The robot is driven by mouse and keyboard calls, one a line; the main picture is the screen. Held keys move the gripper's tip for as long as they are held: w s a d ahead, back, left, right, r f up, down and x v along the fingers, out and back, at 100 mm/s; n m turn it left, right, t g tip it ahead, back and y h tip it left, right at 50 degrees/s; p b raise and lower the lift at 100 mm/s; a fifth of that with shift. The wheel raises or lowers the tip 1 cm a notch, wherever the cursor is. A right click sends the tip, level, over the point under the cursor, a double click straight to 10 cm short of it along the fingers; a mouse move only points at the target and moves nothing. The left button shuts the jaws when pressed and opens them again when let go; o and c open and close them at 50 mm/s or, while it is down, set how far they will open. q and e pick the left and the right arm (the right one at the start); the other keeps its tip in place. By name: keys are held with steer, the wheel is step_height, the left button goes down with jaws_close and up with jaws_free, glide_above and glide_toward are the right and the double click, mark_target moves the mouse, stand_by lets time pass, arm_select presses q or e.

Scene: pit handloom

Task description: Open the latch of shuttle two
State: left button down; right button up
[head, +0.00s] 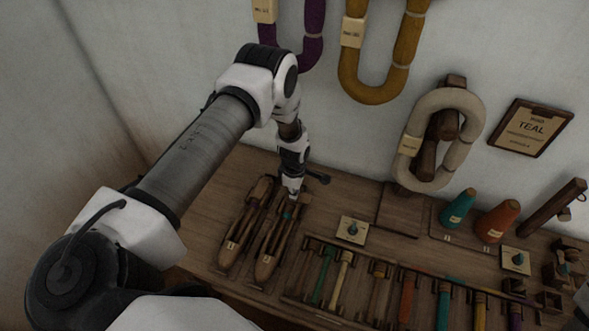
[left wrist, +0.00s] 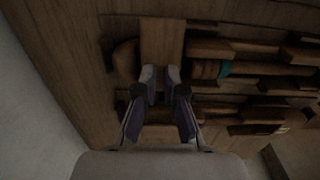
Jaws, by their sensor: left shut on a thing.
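Two dark wooden boat shuttles lie side by side on the bench, the left one (head: 240,232) and the right one (head: 268,250), which carries a teal thread band. I take the right one as shuttle two; its label is too small to read surely. The teal band also shows in the left wrist view (left wrist: 225,68). My left gripper (head: 292,193) points down at the far end of the right shuttle. In the left wrist view its fingertips (left wrist: 160,76) are close together on a small wooden part, seemingly the latch, mostly hidden between them. My right gripper is out of view.
A rack of coloured bobbins (head: 340,280) lies right of the shuttles. A small peg plate (head: 352,229) stands nearby. Teal (head: 458,208) and orange (head: 497,222) cones stand farther right. Yarn hanks (head: 372,92) and a TEAL sign (head: 531,128) hang on the wall.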

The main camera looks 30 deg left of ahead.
arm_select(q)
steer(key=shift+f, duration=0.1)
steer(key=c, duration=1.3)
jaws_free()
steer(key=shift+o, duration=0.2)
step_height(320, 180, up, 8)
